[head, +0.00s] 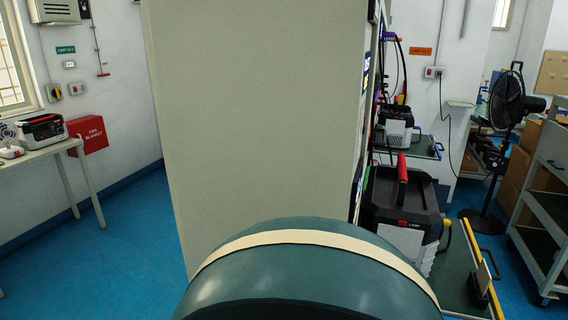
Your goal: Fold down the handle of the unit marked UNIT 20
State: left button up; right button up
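No label that I can read as UNIT 20 shows in the head view. A black and grey unit (400,215) stands on a shelf right of the tall beige panel, and its left side is partly hidden. Its red handle (403,168) stands upright above it. Neither gripper is in view.
The tall beige panel (255,120) blocks the middle. A table (75,146) with equipment stands left, near a red fire blanket box (88,135). A black fan (507,100) and a grey cart (545,250) stand right. Blue floor (125,225) is clear at left.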

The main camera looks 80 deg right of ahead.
aim_at(400, 170)
jog(key=z, duration=3.3)
jog(key=l+u, duration=0.35)
jog(key=k+j, duration=0.05)
jog(key=j, duration=0.05)
